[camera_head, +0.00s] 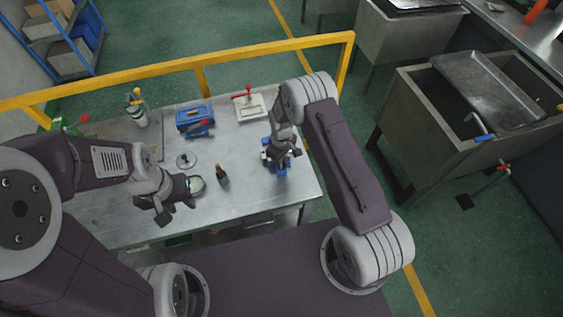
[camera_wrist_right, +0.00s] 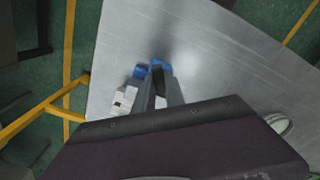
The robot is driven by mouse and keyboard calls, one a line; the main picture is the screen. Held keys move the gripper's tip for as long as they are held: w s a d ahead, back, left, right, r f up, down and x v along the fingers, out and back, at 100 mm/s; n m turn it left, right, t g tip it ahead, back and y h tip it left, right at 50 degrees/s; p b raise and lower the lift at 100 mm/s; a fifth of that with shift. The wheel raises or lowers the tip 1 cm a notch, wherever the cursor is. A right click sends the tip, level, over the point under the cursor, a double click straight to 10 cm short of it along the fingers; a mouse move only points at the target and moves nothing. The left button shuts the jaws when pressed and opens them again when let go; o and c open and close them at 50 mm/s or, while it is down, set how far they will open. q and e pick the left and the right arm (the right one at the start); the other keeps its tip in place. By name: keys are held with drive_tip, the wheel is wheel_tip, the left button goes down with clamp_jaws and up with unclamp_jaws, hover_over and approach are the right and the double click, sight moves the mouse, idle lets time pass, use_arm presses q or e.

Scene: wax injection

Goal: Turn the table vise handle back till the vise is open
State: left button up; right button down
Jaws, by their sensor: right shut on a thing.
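The blue table vise (camera_head: 279,171) stands at the right end of the metal table, partly hidden under my right gripper (camera_head: 287,152). In the right wrist view, blue parts of the vise (camera_wrist_right: 140,72) show just beyond my right gripper (camera_wrist_right: 158,80). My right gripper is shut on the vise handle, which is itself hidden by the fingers. How far apart the vise jaws stand cannot be seen. My left gripper (camera_head: 170,203) hangs low over the front left of the table, beside a round pale-green-topped thing (camera_head: 196,185); its fingers are too unclear to judge.
A yellow rail (camera_head: 270,48) runs behind. Sinks (camera_head: 440,120) stand at right.

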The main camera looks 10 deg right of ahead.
drive_tip(key=n+b, duration=0.2)
drive_tip(key=n, duration=0.3)
drive_tip(key=shift+f+b, duration=0.1)
drive_tip(key=shift+b, duration=0.25)
drive_tip(key=n+b, duration=0.1)
drive_tip(key=n, duration=0.4)
drive_tip(key=shift+n+b, duration=0.3)
drive_tip(key=shift+b, duration=0.05)
drive_tip(key=c, duration=1.5)
unclamp_jaws()
drive_tip(key=shift+o, duration=0.5)
drive_tip(key=shift+r, duration=0.25)
drive_tip(key=shift+w, duration=0.1)
